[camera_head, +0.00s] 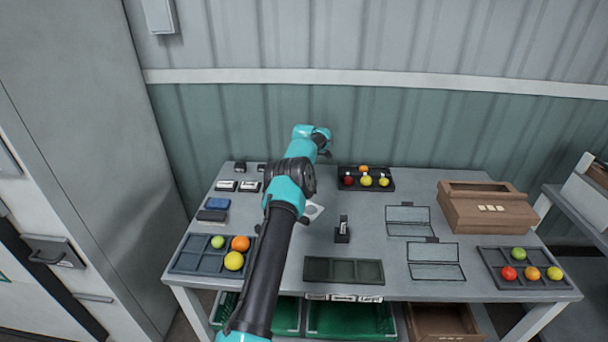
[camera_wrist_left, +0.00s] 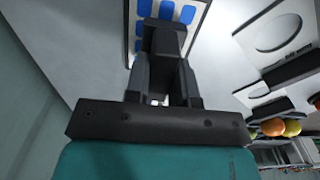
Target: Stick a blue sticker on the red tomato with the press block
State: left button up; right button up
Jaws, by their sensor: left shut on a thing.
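My left gripper (camera_head: 325,152) is at the back of the table, left of the back black tray. In the left wrist view, my left gripper (camera_wrist_left: 165,82) is shut on a dark block (camera_wrist_left: 164,38), apparently the press block. Its end lies in front of a white sheet with blue stickers (camera_wrist_left: 167,11); I cannot tell if they touch. That sheet is not clear in the head view. A red tomato (camera_head: 348,181) sits in the back tray (camera_head: 388,187); another red tomato (camera_head: 508,273) is in the right tray (camera_head: 490,256). My right gripper is not in view.
Yellow and orange tomatoes share the back tray. A left tray (camera_head: 185,262) holds green, orange and yellow tomatoes. A small black stand (camera_head: 342,238), an empty dark tray (camera_head: 343,270), a blue pad (camera_head: 217,203) and a brown box (camera_head: 465,215) are on the table.

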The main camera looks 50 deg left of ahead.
pick_arm(q)
jog(key=shift+f, duration=0.5)
dwell(1.4)
jog(key=shift+r, duration=0.1)
jog(key=shift+r, duration=3.55)
